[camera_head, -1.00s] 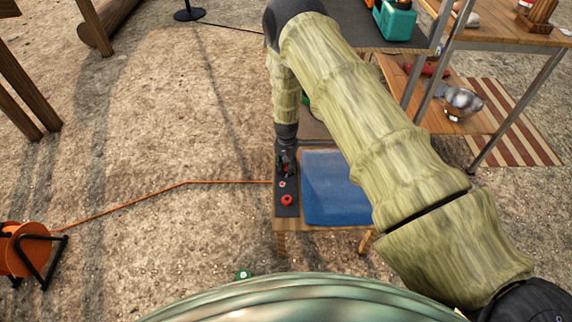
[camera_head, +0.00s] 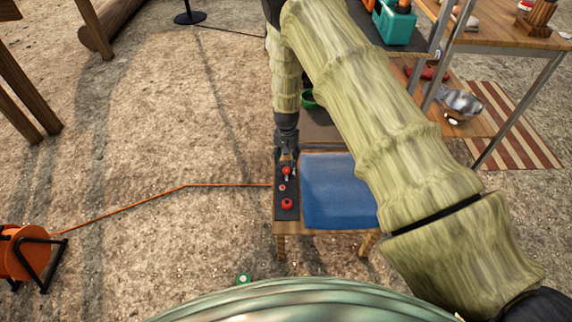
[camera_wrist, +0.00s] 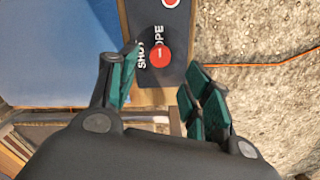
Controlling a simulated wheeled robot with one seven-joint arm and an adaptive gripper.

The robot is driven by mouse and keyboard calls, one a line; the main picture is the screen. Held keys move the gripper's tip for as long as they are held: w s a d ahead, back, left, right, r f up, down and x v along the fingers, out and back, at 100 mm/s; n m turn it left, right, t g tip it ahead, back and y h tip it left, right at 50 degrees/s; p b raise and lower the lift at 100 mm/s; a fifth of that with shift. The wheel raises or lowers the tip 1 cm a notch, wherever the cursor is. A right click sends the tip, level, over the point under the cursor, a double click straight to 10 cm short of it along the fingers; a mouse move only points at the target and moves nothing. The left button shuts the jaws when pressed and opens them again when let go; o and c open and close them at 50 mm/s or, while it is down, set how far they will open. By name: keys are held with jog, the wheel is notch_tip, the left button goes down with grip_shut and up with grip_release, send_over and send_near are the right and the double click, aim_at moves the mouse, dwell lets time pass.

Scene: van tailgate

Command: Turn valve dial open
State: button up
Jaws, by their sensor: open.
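The valve dial (camera_wrist: 161,54) is a red round knob with a white mark, on a dark panel (camera_wrist: 178,72) lettered "SHUT" and "OPE", the rest of that word being cut off or hidden. In the head view, the panel (camera_head: 294,212) lies along the left edge of a small wooden table, with the red dial (camera_head: 287,171) near its far end. My gripper (camera_wrist: 160,82) is open and empty, with green-padded fingers spread apart. The dial shows beyond the gap between the fingertips, apart from them. In the head view my gripper (camera_head: 287,156) is just past the dial's far side.
A second red knob (camera_head: 287,204) and a small round fitting (camera_head: 282,188) sit nearer on the panel. A blue mat (camera_head: 338,192) covers the table beside it. An orange cable (camera_head: 150,195) runs left to a reel (camera_head: 22,252). Shelving stands at the upper right.

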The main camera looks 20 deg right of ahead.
aim_at(286, 169)
jog(key=shift+r, duration=3)
